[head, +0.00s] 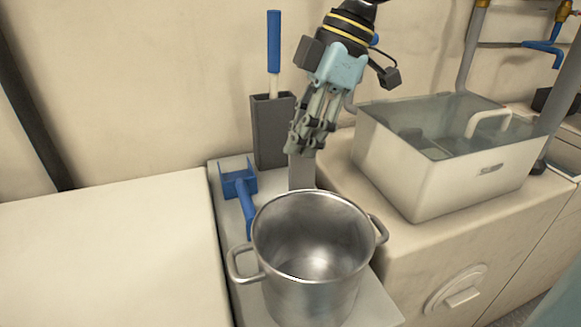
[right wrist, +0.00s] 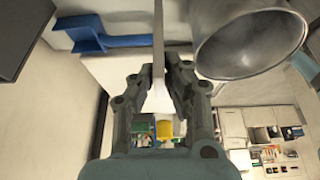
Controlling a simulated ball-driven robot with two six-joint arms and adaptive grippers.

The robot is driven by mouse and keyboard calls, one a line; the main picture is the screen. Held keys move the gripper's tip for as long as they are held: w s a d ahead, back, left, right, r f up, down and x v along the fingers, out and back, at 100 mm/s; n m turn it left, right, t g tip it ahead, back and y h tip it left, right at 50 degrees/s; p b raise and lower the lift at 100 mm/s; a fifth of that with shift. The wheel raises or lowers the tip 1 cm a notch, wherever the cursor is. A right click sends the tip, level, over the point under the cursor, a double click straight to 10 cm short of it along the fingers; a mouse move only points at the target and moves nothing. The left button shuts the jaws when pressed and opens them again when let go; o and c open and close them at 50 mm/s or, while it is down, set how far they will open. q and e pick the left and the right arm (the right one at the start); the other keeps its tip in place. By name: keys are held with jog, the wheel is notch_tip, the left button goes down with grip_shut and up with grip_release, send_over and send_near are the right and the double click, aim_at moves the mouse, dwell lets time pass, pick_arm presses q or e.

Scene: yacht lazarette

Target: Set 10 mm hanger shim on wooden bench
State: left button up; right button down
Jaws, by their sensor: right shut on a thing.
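My right gripper (head: 305,148) points down in the upper middle of the head view, behind the steel pot. It is shut on a thin, flat grey plate (head: 301,172), which I take to be the hanger shim. The plate hangs below the fingers, its lower end close to the pot's far rim. In the right wrist view the plate (right wrist: 158,38) shows edge-on between the fingertips (right wrist: 162,88). I cannot pick out a surface that is clearly the wooden bench. My left gripper is not in view.
A steel pot (head: 312,240) with two handles stands in front. A blue scoop-like tool (head: 243,195) lies left of it. A dark holder (head: 272,130) with a blue-handled tool stands behind. A pale bin (head: 440,170) is at right. The pale surface (head: 105,250) at left is clear.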

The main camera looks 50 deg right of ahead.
aim_at(301, 183)
notch_tip(301, 183, down, 4)
jog(key=shift+s+f+b, duration=0.1)
jog(key=shift+f+b, duration=0.05)
jog(key=shift+b, duration=0.95)
notch_tip(301, 183, down, 4)
jog(key=b, duration=0.2)
jog(key=shift+b, duration=0.4)
jog(key=c, duration=1.4)
grip_release()
